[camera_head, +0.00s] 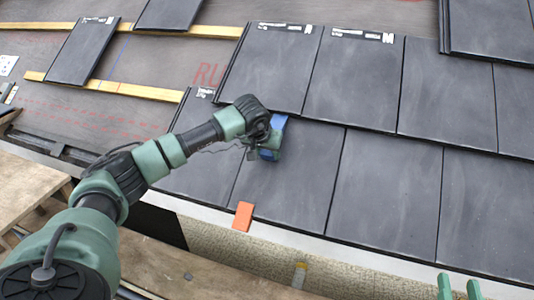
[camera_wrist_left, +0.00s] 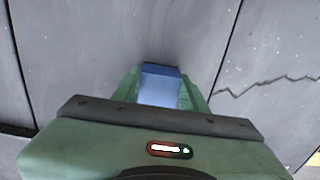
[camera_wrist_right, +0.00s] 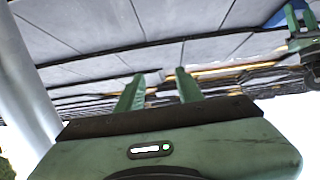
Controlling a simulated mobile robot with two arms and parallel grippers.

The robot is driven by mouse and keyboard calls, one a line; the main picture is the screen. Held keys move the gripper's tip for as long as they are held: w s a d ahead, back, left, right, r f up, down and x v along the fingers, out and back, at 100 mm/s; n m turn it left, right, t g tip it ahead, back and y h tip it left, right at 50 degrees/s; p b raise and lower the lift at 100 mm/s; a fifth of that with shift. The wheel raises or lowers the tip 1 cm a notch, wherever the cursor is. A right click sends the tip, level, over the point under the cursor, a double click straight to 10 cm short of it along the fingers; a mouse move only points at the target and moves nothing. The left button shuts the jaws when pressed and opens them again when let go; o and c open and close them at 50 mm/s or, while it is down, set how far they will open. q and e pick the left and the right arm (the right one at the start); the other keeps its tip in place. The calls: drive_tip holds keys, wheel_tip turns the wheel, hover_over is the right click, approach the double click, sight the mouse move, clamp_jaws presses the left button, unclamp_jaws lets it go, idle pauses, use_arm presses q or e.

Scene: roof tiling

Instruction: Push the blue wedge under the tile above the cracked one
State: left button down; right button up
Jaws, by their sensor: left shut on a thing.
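My left gripper (camera_head: 272,144) is shut on the blue wedge (camera_head: 279,123), whose front reaches the lower edge of an upper-row tile (camera_head: 270,65) in the head view. Whether its tip is under that edge I cannot tell. The left wrist view shows the blue wedge (camera_wrist_left: 160,84) between the green fingers (camera_wrist_left: 160,90). A jagged crack (camera_wrist_left: 265,85) runs across the cracked tile (camera_wrist_left: 275,110), right of a seam there. I cannot make out the crack in the head view. My right gripper (camera_head: 459,288) is open and empty at the lower right; its fingers show apart in the right wrist view (camera_wrist_right: 158,88).
An orange wedge (camera_head: 243,216) sits at the lower edge of the bottom tile row. Bare battens (camera_head: 110,87) and loose tiles (camera_head: 82,50) lie at upper left. A wooden plank (camera_head: 30,185) is at the left. The tiles right of my left gripper are clear.

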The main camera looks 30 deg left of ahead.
use_arm(q)
drive_tip(key=shift+w+r, duration=0.45)
use_arm(e)
drive_tip(key=shift+s+d+f+g, duration=0.15)
drive_tip(key=shift+f+g, duration=0.35)
drive_tip(key=shift+f, duration=0.35)
use_arm(q)
drive_tip(key=shift+a, duration=0.1)
drive_tip(key=c, duration=0.7)
unclamp_jaws()
use_arm(e)
drive_tip(key=shift+r, duration=0.1)
use_arm(q)
drive_tip(key=shift+s+f, duration=0.1)
